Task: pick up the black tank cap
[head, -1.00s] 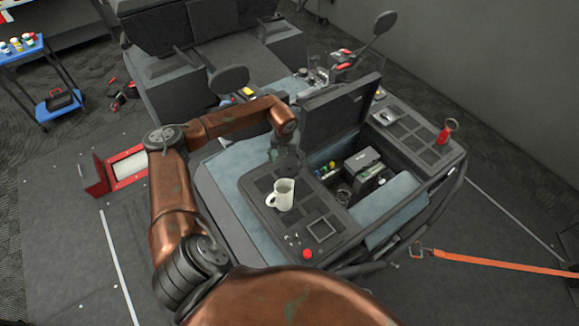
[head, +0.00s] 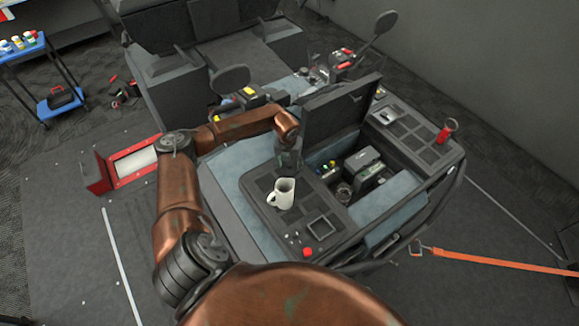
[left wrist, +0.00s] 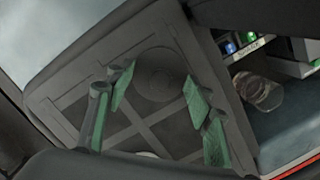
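A dark round shape (left wrist: 160,74), which looks like the black tank cap, lies on the black gridded panel in the left wrist view. It blends into the panel, so its edges and height are hard to tell. My left gripper (left wrist: 158,98) is open, with green-padded fingers spread to either side of it and nothing held. Contact between fingers and cap is not visible. In the head view the left gripper (head: 288,162) points down over the far part of the panel, behind the white mug, and hides the cap. My right gripper is not in view.
The white mug (head: 284,193) stands on the panel (head: 262,184) close in front of the gripper. A raised black lid (head: 342,108) stands just right of the gripper. An open compartment there holds a clear jar (left wrist: 262,92) and small boxes. A red button (head: 307,252) is at the front.

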